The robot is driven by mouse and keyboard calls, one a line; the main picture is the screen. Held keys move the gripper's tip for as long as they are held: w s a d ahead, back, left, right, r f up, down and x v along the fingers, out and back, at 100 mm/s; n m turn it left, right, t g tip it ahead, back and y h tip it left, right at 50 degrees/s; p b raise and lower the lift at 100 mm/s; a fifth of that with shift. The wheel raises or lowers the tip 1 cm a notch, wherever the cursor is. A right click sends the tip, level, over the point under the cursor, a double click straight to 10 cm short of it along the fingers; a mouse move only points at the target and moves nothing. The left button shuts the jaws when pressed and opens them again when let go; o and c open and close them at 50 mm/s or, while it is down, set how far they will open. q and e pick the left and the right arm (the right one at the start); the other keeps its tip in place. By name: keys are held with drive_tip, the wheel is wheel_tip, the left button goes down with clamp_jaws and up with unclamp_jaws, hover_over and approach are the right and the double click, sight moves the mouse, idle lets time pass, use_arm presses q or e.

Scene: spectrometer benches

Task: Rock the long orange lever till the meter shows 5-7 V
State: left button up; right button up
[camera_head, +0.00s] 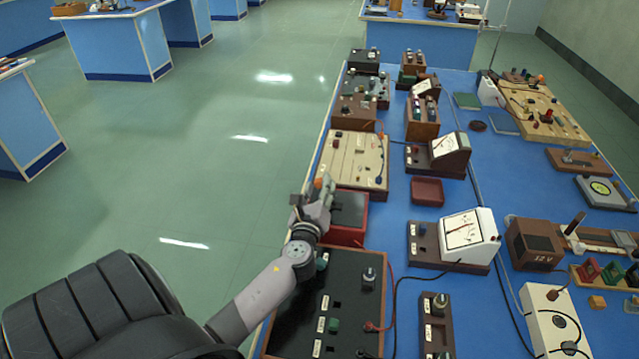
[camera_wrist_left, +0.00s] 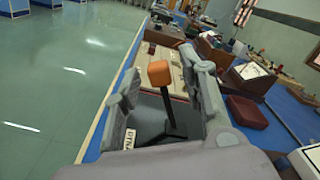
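The long lever with an orange block end (camera_wrist_left: 159,73) and a dark stem rises from a dark-topped box, red-sided in the head view (camera_head: 349,207). A partly hidden label on the box starts "DYNA" in the left wrist view. My left gripper (camera_head: 316,203) is above this box at the bench's left edge. In the left wrist view its fingers (camera_wrist_left: 163,97) are spread, one on each side of the lever, with gaps visible. A white meter (camera_head: 468,236) stands to the right; its reading is too small to tell. My right gripper is in neither view.
A black board (camera_head: 345,295) with knobs and a red lead lies nearer on the blue bench (camera_head: 410,285). A beige board (camera_head: 350,160) lies beyond the box. A small dark red tray (camera_head: 427,191) and another meter (camera_head: 447,146) stand right. Cables cross the bench.

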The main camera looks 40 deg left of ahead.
use_arm(q)
drive_tip(key=v, duration=1)
drive_tip(key=shift+s+d+f, duration=0.1)
drive_tip(key=shift+d, duration=0.1)
idle(1.2)
